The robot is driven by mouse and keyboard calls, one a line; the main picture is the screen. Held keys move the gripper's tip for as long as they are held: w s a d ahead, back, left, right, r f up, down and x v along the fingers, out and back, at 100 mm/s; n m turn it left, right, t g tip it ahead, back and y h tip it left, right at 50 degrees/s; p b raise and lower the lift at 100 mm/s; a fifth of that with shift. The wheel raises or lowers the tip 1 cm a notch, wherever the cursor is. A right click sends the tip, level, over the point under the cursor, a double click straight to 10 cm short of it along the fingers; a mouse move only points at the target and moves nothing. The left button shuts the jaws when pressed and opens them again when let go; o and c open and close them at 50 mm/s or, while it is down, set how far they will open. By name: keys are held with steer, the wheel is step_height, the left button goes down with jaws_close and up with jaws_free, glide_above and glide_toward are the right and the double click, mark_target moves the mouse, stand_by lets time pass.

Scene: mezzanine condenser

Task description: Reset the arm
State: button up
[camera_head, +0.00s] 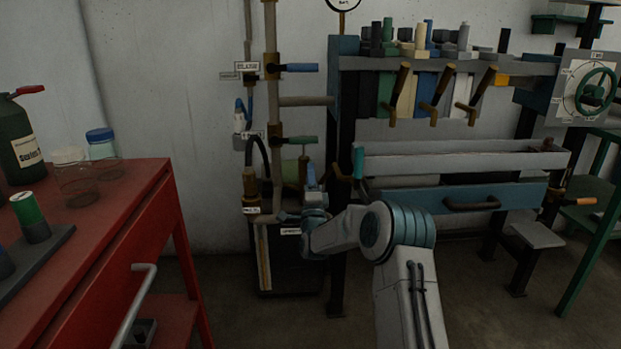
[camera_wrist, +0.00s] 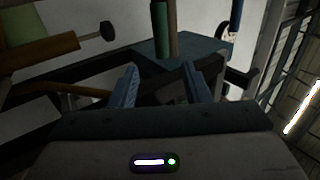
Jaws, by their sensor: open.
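My arm reaches forward from the lower right of the head view, with its blue-ringed joint in front of the workbench. My gripper (camera_head: 312,182) is at the far end of the arm, close to the pipes and valves at the left side of the bench. In the wrist view my gripper (camera_wrist: 160,88) shows two blue fingers standing apart with nothing between them. Beyond the fingers are dark bars and a blue-grey surface. From these frames I cannot tell whether a finger touches anything.
A red cart (camera_head: 110,235) with bottles stands at the left. Vertical pipes (camera_head: 272,110) with a blue-handled valve (camera_head: 298,68) rise behind my gripper. The bench has a blue drawer (camera_head: 440,198) and several levers. A green handwheel (camera_head: 596,90) is at the far right. Floor shows between cart and arm.

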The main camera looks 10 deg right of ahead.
steer(key=shift+s+f, duration=0.1)
steer(key=shift+s, duration=0.1)
steer(key=s+a+r+n+g+y+p, duration=0.2)
steer(key=s+a+r+n+g+p, duration=0.15)
steer(key=r+n+p, duration=0.35)
steer(key=s+a+r+n+g+y+p, duration=0.2)
steer(key=s+r+n+g+p, duration=0.25)
steer(key=r+p, duration=0.45)
steer(key=s+d+r+n+g+p, duration=0.2)
steer(key=s+r+g+p, duration=0.2)
steer(key=s, duration=1)
steer(key=s+d+r+n+g+h+p, duration=0.1)
steer(key=s+d+r+n+g+p, duration=0.1)
steer(key=s+p, duration=0.6)
steer(key=s+d+r+n+g+p, duration=0.2)
steer(key=s+r+g+p, duration=0.3)
steer(key=s, duration=1.6)
steer(key=n+g+p, duration=0.1)
steer(key=g, duration=0.2)
steer(key=shift+r+n+h, duration=0.35)
steer(key=shift+r+h, duration=0.05)
